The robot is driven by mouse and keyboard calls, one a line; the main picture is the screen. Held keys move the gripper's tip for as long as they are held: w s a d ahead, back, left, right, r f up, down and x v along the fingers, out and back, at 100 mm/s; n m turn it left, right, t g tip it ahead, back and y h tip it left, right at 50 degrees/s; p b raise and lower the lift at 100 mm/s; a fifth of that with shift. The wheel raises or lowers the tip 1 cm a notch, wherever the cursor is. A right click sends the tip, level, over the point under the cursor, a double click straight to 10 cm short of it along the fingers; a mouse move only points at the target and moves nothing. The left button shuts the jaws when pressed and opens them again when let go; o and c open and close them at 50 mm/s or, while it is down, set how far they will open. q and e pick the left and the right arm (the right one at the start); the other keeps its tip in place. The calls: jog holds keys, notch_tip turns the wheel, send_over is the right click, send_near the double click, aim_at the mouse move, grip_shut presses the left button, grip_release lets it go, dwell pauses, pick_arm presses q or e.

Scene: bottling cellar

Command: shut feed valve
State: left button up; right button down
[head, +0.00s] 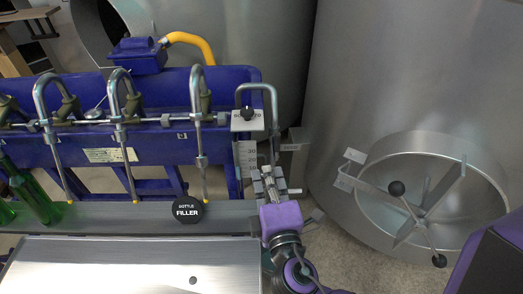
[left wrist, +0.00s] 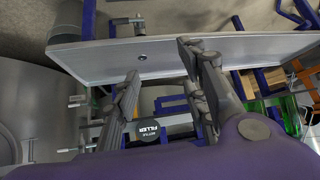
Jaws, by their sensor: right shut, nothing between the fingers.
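My right gripper (head: 268,180) is shut and empty, pointing away from me at the right end of the bottle filler. Just beyond it stands a grey post (head: 293,155) with a small label that I cannot read clearly. A small metal fitting (head: 293,190) shows right beside the fingers; I cannot tell whether it is the feed valve or whether they touch it. My left gripper is out of the head view; in the left wrist view (left wrist: 159,60) its fingers are spread wide with nothing between them, above a metal tray.
The blue bottle filler (head: 165,90) has several bent metal spouts over a conveyor (head: 130,218). Green bottles (head: 35,198) stand at the left. A metal tray (head: 130,265) lies in front. A large steel tank (head: 390,80) with a round hatch fills the right.

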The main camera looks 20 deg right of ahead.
aim_at(276, 137)
pick_arm(q)
jog(key=shift+w+d+r+p, duration=0.1)
jog(key=shift+d+r+p, duration=0.05)
jog(key=shift+r+p, duration=0.35)
jog(key=shift+w+d+r+p, duration=0.15)
jog(key=shift+r+p, duration=0.2)
jog(key=shift+p, duration=0.2)
pick_arm(e)
jog(key=w+d, duration=0.1)
jog(key=w, duration=0.8)
jog(key=shift+w+d, duration=0.15)
jog(key=shift+w, duration=0.25)
pick_arm(q)
jog(key=shift+s+a, duration=0.15)
